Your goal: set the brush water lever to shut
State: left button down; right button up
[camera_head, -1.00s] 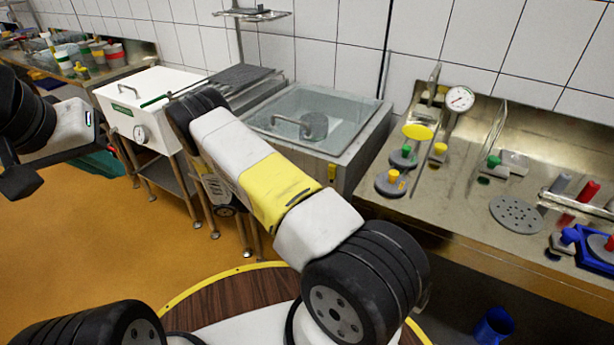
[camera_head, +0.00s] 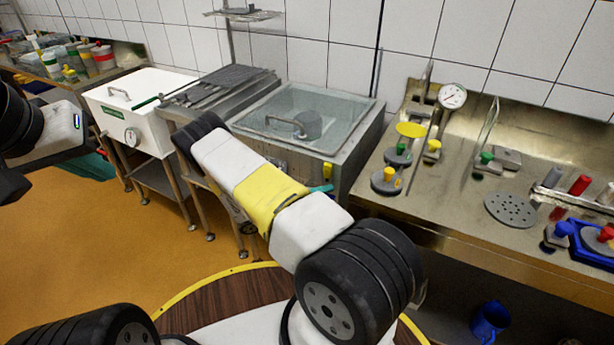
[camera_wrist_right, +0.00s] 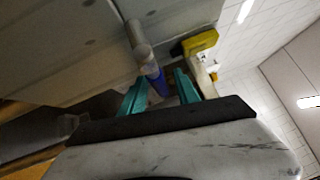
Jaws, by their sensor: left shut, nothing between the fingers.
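A small yellow lever (camera_head: 328,171) hangs on the front of the steel basin at centre; I take it for the brush water lever. A yellow piece also shows in the right wrist view (camera_wrist_right: 200,42), beyond the fingers. My right gripper (camera_wrist_right: 161,88) is open, its teal fingers apart. A grey pipe with a blue end (camera_wrist_right: 155,78) shows in line with the gap; I cannot tell if it touches. In the head view my right gripper (camera_head: 322,188) is mostly behind my arm, just below the yellow lever. My left gripper (camera_head: 96,166) is far left, partly hidden, and shut.
The glass-lidded steel basin (camera_head: 350,125) stands behind my right arm, with a white vat (camera_head: 140,105) to its left. A steel bench (camera_head: 450,205) with weights and a gauge (camera_head: 452,96) is at right. A blue bucket (camera_head: 490,321) sits below.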

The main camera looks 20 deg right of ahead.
grip_shut()
dwell(1.4)
